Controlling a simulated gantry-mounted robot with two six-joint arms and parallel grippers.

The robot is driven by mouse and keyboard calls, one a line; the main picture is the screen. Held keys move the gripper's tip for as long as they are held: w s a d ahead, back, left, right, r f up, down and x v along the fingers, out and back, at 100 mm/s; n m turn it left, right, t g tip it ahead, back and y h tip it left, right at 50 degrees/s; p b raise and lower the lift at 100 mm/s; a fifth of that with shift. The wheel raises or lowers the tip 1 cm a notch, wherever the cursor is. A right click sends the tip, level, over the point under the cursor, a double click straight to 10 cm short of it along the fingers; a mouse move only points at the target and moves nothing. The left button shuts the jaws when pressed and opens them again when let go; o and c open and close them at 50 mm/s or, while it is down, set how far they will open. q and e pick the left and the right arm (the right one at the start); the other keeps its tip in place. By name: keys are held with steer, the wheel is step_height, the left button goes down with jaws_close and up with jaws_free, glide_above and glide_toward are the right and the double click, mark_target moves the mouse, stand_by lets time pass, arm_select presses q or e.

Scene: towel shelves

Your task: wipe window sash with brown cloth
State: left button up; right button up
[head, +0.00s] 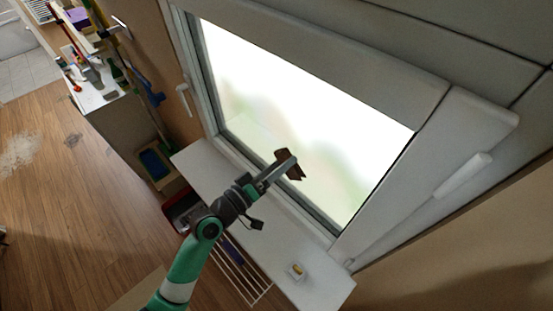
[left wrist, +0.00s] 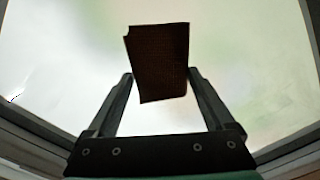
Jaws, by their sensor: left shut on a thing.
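The brown cloth (head: 284,155) is a small dark piece held at the end of my left gripper (head: 288,165). In the left wrist view the cloth (left wrist: 158,62) hangs between the two fingertips, which are shut on it. The grey-white window sash (head: 335,68) surrounds a bright pane (head: 290,110). The gripper and cloth show over the lower part of the pane, near the bottom edge of the sash; whether the cloth touches it I cannot tell. The left wrist view shows the pane behind the cloth. My right gripper is not in view.
White handles (head: 463,176) stick out from the frame. A cluttered shelf (head: 95,88) stands at the upper left. Open wooden floor (head: 75,220) lies left.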

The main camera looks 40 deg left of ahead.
mark_target(291, 173)
arm_select(q)
steer(key=d+p, duration=0.2)
steer(key=d, duration=0.1)
steer(key=shift+s+d+p, duration=0.1)
steer(key=shift+d+p, duration=0.15)
steer(key=shift+p, duration=0.05)
steer(key=shift+f, duration=0.1)
steer(key=shift+s+a, duration=0.2)
steer(key=shift+s, duration=1.3)
steer(key=shift+s+a, duration=0.15)
steer(key=shift+s, duration=1.3)
steer(key=shift+b, duration=0.3)
